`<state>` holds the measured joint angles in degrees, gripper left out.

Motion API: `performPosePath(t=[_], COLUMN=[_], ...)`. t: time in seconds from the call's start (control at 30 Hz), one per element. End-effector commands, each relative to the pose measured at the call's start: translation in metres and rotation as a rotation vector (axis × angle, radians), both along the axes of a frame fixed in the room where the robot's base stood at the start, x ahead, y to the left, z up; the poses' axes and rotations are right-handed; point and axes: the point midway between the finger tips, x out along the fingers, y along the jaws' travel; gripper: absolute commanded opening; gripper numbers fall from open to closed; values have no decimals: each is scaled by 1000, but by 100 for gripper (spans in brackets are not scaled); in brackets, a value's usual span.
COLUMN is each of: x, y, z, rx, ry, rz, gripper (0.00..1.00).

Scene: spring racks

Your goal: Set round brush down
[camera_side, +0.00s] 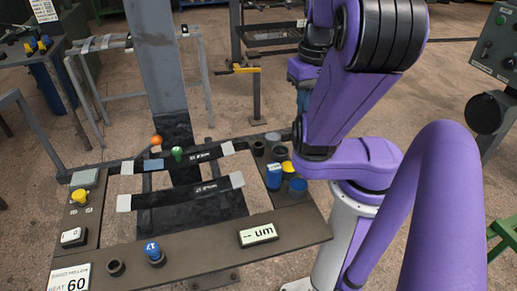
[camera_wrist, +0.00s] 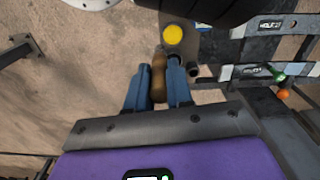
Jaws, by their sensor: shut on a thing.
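In the wrist view my gripper (camera_wrist: 158,66) has two blue fingers shut on a brown, rounded piece, which I take to be the round brush (camera_wrist: 158,78). It shows lengthwise between the fingers; its far end and bristles cannot be made out. A round yellow top (camera_wrist: 173,34) lies just beyond the fingertips in that view. In the side view my arm covers most of the gripper, and the brush cannot be made out there.
In the side view a dark bench frame (camera_side: 290,225) carries two black straps (camera_side: 188,191). Blue, yellow and dark cups (camera_side: 274,177) cluster at its right, close to my arm. Green (camera_side: 177,153) and orange (camera_side: 156,140) knobs stand at the back. The front rail holds a blue-capped piece (camera_side: 154,252).

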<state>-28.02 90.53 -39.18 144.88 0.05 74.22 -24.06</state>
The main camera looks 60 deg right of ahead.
Motion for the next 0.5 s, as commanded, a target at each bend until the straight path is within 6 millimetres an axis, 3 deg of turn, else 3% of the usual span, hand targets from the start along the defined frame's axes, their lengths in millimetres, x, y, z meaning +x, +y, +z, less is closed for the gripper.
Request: performPosePath(t=[0.5], x=[57], y=[-9], z=[-27], rx=[3], ry=[4], rz=[3], gripper=[0])
